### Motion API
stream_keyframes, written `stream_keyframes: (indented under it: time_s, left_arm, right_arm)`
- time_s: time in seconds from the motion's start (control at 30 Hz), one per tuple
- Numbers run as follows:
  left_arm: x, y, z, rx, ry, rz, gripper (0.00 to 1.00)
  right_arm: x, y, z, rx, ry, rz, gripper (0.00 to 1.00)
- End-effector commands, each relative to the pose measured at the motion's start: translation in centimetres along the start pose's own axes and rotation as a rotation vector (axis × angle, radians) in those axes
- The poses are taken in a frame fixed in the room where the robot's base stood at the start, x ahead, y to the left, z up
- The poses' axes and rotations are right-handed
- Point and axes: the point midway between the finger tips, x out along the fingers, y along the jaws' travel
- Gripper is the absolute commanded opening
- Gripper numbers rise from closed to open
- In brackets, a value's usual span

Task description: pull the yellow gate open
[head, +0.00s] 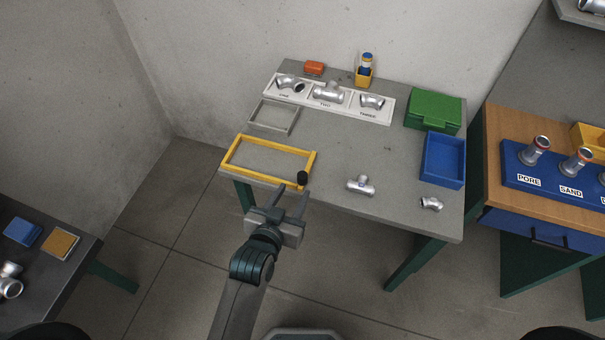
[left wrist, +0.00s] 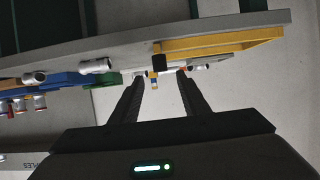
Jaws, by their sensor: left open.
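The yellow gate (head: 268,160) is a rectangular frame at the left front of the grey table, with a black knob (head: 303,178) at its front right corner. My left gripper (head: 290,192) is open, with its fingertips just in front of the knob in the head view. In the left wrist view the gate (left wrist: 215,44) shows along the table edge, and the black knob (left wrist: 159,63) appears between and beyond the two open fingers (left wrist: 154,80). Nothing is in the jaws. My right gripper is not in view.
The grey table (head: 330,190) also carries a silver pipe fitting (head: 361,185), a smaller fitting (head: 431,203), a blue tray (head: 444,160), a green box (head: 433,110), a white labelled tray (head: 389,117) with castings, and a grey frame (head: 274,117). Open floor lies in front.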

Motion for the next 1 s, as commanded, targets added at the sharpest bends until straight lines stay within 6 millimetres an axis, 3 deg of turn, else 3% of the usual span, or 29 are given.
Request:
stream_keyframes:
  time_s: [0.3, 0.5, 0.7, 1.0]
  left_arm:
    - [5.4, 0.0, -0.1, 0.000, -0.001, -0.001, 0.42]
    - [7.9, 0.0, -0.1, 0.000, -0.001, 0.000, 0.42]
    - [9.1, 0.0, 0.0, -0.001, 0.000, 0.000, 0.42]
    - [9.3, 0.0, 0.0, -0.001, -0.001, 0.000, 0.42]
  right_arm:
    - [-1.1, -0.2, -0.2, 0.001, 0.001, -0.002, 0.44]
    - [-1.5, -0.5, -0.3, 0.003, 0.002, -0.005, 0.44]
    - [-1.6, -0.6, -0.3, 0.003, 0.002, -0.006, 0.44]
    - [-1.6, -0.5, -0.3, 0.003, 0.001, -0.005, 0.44]
